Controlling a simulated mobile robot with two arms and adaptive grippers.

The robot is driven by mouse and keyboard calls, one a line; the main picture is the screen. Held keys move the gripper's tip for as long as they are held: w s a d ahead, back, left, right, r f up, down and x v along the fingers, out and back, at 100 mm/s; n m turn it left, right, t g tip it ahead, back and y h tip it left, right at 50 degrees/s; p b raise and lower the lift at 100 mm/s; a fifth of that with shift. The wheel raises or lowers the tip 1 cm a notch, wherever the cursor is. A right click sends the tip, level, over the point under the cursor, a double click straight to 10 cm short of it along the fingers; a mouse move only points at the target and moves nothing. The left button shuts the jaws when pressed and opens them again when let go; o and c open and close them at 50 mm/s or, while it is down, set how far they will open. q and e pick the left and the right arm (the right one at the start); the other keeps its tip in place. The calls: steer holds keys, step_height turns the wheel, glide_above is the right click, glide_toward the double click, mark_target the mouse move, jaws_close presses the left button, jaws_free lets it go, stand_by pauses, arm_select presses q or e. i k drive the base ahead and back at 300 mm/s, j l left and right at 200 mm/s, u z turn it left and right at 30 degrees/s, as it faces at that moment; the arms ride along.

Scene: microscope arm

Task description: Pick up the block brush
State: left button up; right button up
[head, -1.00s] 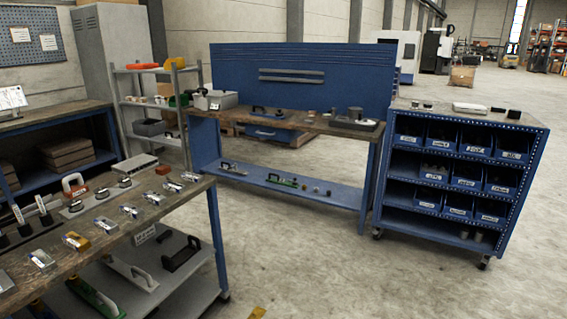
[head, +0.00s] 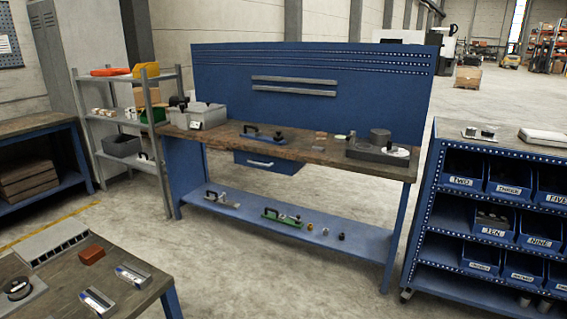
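I cannot pick out the block brush for certain at this size. A reddish-brown block (head: 91,255) lies on the near wooden table at the lower left; whether it has bristles is too small to tell. A small brown block (head: 320,135) lies on the top of the blue workbench (head: 225,147). Near it are a blue tool with a black handle (head: 268,135) and a small pale-handled item (head: 343,137). Neither of my grippers shows in the head view.
The near table (head: 130,262) fills the lower left corner. A grey shelf rack (head: 165,160) stands left of the workbench. A blue bin cart (head: 428,200) stands at the right. Open concrete floor (head: 260,265) lies before the workbench.

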mark_target(320, 136)
steer(key=i+z, duration=0.1)
steer(key=i, duration=0.45)
steer(key=i+j+z, duration=0.15)
steer(key=i, duration=0.35)
steer(key=i+j+z, duration=0.1)
steer(key=i, duration=0.45)
steer(key=i+j+z, duration=0.15)
steer(key=i, duration=0.75)
steer(key=i+j, duration=0.15)
steer(key=i, duration=0.25)
